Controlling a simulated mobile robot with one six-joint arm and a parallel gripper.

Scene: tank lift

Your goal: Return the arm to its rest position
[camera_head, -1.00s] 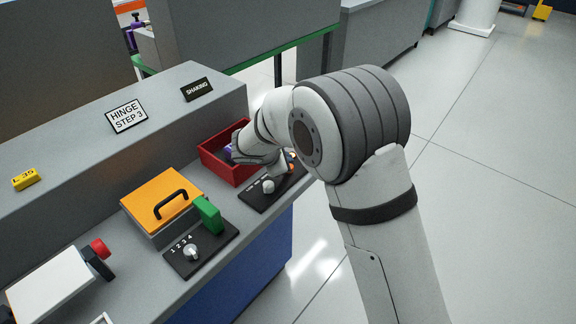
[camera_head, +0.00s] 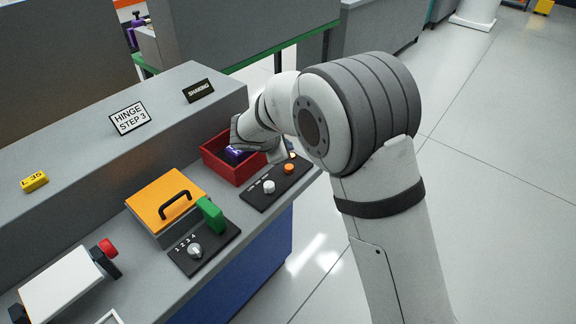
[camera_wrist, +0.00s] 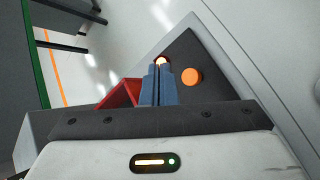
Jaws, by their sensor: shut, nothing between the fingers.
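My gripper shows in the wrist view (camera_wrist: 160,68), its two blue-grey fingers shut together with nothing between them. In the head view my white and grey arm (camera_head: 360,110) reaches over the counter, and its wrist is at the red bin's right side. The gripper's fingers are hidden there behind my arm. In the wrist view the fingertips overlap a small lit spot on the dark control panel, beside an orange button (camera_wrist: 192,77).
The red bin (camera_head: 228,172) holds a purple object (camera_head: 236,154). A dark panel (camera_head: 262,196) with a white knob (camera_head: 268,187) lies in front. An orange lid with a handle (camera_head: 160,195) and a green lever (camera_head: 211,214) stand left.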

